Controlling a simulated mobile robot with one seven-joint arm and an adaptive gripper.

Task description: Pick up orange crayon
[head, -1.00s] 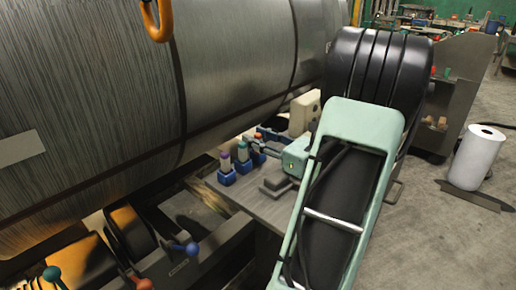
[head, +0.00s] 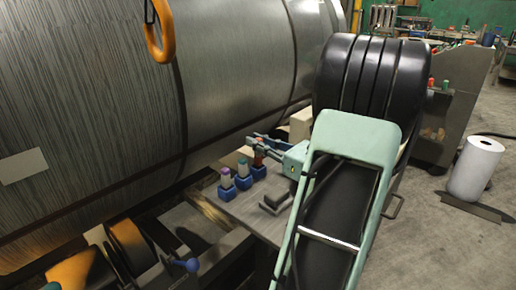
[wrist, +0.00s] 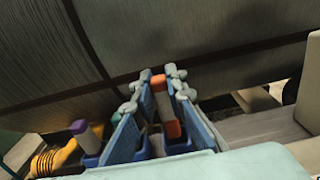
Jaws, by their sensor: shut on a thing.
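The orange crayon (wrist: 165,106) has a pale body with orange at both ends. In the wrist view it stands between the blue fingers of my gripper (wrist: 160,84), which is shut on it. Its lower end shows just above a blue holder (wrist: 179,144); I cannot tell whether it is fully clear of it. In the head view my gripper (head: 262,140) is above the rightmost blue holder (head: 258,172), with a bit of the crayon (head: 259,158) showing below the fingers.
A purple-topped crayon (head: 226,178) and a teal-topped crayon (head: 243,168) stand in blue holders to the left on a grey plate (head: 245,207). A large metal cylinder (head: 235,75) rises close behind. An orange hook (head: 158,35) hangs at upper left.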

